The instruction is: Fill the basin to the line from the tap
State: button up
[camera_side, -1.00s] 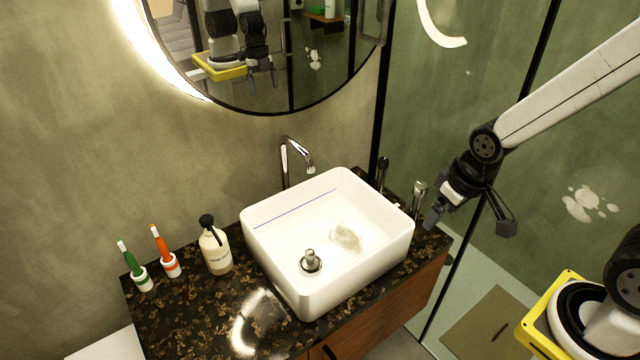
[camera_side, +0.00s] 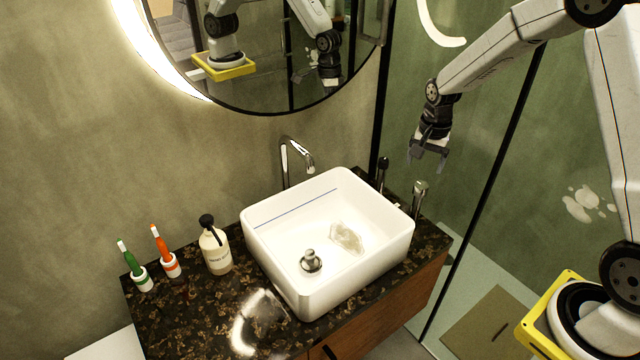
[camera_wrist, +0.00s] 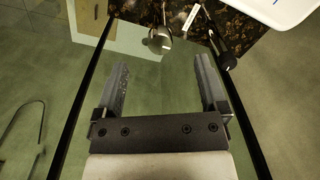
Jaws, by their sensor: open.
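The white rectangular basin (camera_side: 275,270) stands on a dark speckled counter. A blue line (camera_side: 295,208) runs along its inner back wall. A metal plug (camera_side: 311,261) is at the drain; I cannot tell if it is raised. A pale glassy patch (camera_side: 346,238) lies on the basin floor. The chrome tap spout (camera_side: 296,152) arches over the back rim, with no visible stream. A chrome handle (camera_side: 419,195) and a darker handle (camera_side: 383,170) stand right of the basin. My gripper (camera_side: 428,160) is open and empty above them; its fingers also show in the wrist view (camera_wrist: 161,70).
A round mirror (camera_side: 270,60) hangs behind. A black-framed glass panel (camera_side: 490,170) borders the right side. The counter front-left is clear.

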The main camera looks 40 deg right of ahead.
aim_at(422, 185)
jog(key=d, duration=0.1)
jog(key=w+d+f+m, duration=0.1)
jog(key=d+m, duration=0.1)
jog(key=shift+w+d+f, duration=0.25)
jog(key=shift+w+f, duration=0.1)
jog(key=shift+f, duration=0.1)
jog(key=shift+f, duration=3.8)
jog(key=shift+c, duration=0.2)
grip_shut()
